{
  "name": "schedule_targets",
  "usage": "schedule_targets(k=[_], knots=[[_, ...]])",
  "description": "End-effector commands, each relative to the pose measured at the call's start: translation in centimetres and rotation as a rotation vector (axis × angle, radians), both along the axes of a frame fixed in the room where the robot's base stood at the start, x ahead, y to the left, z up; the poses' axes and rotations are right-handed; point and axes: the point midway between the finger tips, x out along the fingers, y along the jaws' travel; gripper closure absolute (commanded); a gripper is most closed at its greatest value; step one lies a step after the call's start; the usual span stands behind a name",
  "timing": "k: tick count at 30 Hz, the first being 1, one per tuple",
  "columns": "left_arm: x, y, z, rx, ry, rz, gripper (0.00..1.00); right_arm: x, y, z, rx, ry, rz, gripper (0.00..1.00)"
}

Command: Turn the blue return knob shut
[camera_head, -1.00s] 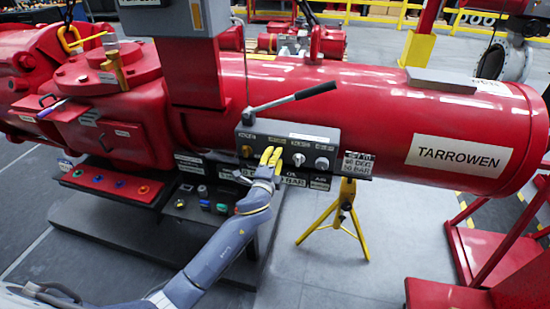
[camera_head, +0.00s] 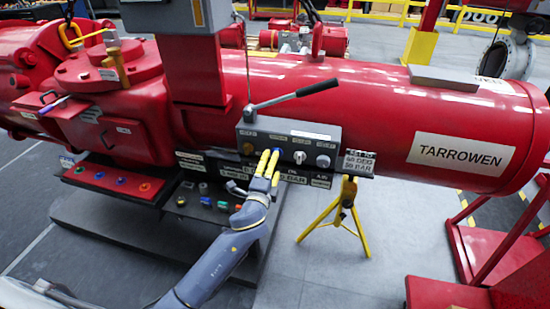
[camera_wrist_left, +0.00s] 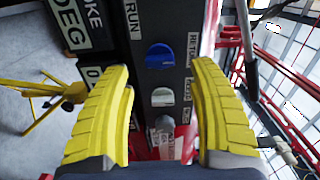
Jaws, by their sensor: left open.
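The blue return knob (camera_wrist_left: 160,55) sits on the dark face of the control panel, with a raised grip bar, beside a partly readable label. In the head view my left gripper covers most of it. My left gripper (camera_head: 269,158) is in front of the grey control panel (camera_head: 258,133), fingers pointing at it. In the left wrist view its yellow fingers (camera_wrist_left: 160,68) are open, one on each side of the blue knob's line, with nothing held. I cannot tell whether the tips reach the knob. My right gripper is not in view.
A black-handled lever (camera_head: 300,94) rises above the panel. A yellow stand (camera_head: 345,215) is below right.

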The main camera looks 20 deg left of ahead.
Motion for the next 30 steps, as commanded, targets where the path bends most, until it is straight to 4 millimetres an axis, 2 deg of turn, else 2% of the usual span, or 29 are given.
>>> schedule_targets(k=[6,12,18,30], knots=[[-3.6,-0.1,0.0,0.000,0.000,0.000,0.40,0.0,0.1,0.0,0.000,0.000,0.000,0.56],[-5.5,-0.2,0.0,0.001,0.000,0.001,0.40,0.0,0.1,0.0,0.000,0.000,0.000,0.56],[-6.3,-0.2,0.1,0.000,-0.001,0.001,0.40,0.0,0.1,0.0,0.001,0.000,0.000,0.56],[-6.3,-0.2,0.1,0.000,-0.001,0.001,0.40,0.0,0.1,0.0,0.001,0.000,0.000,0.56]])
